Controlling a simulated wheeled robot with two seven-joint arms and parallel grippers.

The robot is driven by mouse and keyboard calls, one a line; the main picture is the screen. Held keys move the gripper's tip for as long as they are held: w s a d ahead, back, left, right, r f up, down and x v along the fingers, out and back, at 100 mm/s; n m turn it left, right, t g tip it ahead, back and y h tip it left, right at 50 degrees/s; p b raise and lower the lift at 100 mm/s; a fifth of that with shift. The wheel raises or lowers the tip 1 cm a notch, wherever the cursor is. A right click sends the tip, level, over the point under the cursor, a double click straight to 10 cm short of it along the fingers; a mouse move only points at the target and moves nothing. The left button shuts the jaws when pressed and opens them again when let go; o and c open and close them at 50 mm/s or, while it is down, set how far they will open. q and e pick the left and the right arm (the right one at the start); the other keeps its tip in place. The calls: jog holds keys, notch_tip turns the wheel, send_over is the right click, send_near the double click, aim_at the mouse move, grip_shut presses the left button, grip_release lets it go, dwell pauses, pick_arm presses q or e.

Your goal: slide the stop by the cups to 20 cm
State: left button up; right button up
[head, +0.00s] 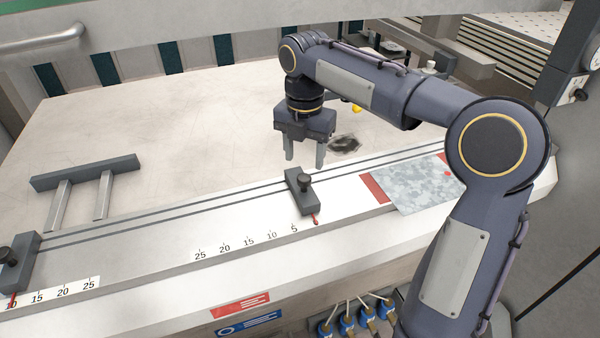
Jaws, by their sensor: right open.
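A dark stop (301,191) with a black knob sits on the slotted rail (170,214), right of centre. Its red pointer is just right of the 5 mark on a scale (247,242) numbered 25 to 5 from left to right. A second, similar stop (20,262) is at the left edge; its red pointer is near 10 on another scale (63,292). I cannot clearly make out any cups. My right gripper (305,160) points down, open and empty, above and behind the central stop, apart from its knob. My left gripper is not in view.
A grey metal sheet (420,188) lies over a red strip (375,187) right of the central stop. Blue fittings (348,322) stand below the front edge. The rail between the stops is clear.

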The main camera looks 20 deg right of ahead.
aim_at(304, 177)
jog(key=shift+f, duration=2.75)
grip_shut()
